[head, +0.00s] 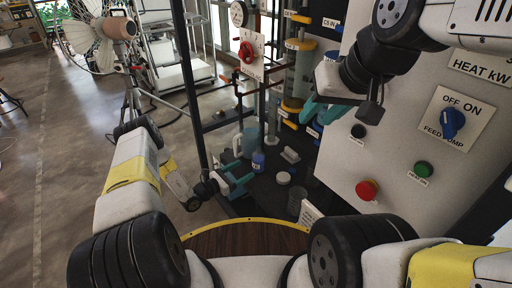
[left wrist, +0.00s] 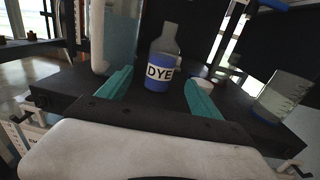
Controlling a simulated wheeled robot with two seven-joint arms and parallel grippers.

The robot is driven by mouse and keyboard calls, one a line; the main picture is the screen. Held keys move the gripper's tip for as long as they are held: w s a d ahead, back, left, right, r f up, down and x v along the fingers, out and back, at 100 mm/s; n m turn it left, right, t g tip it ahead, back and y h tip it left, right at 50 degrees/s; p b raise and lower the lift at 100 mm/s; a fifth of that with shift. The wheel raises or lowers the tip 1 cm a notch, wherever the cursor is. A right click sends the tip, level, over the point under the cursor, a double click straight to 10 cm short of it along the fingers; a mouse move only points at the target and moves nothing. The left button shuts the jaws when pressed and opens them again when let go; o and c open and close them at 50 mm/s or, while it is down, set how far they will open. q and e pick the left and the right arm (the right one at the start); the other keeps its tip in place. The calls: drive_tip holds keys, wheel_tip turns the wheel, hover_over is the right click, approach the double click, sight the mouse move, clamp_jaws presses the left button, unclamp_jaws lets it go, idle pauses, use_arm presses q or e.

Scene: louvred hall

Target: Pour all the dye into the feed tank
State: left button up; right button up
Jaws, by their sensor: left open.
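The dye bottle (head: 258,161) stands upright on the dark shelf. In the left wrist view the dye bottle (left wrist: 159,76) has blue contents, a white DYE label and a clear upper part. My left gripper (head: 238,183) is open, its teal fingers pointing toward the bottle. In the left wrist view the bottle shows between and beyond the fingers of my left gripper (left wrist: 159,84), with nothing held. My right gripper (head: 324,108) is raised near the white control panel; its jaw opening is unclear. Clear columns with yellow bands (head: 303,73) stand behind; I cannot tell which is the feed tank.
A pale jug (head: 247,141) stands left of the bottle, also in the left wrist view (left wrist: 112,40). A small white lid (head: 284,178) and a clear beaker (head: 296,200) are to the right. The control panel (head: 405,130) bounds the right; dark upright posts (head: 190,85) stand left.

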sight(256, 156)
use_arm(q)
drive_tip(key=x, duration=0.9)
drive_tip(key=shift+s, duration=0.1)
idle(0.3)
clamp_jaws()
drive_tip(key=shift+r, duration=2.1)
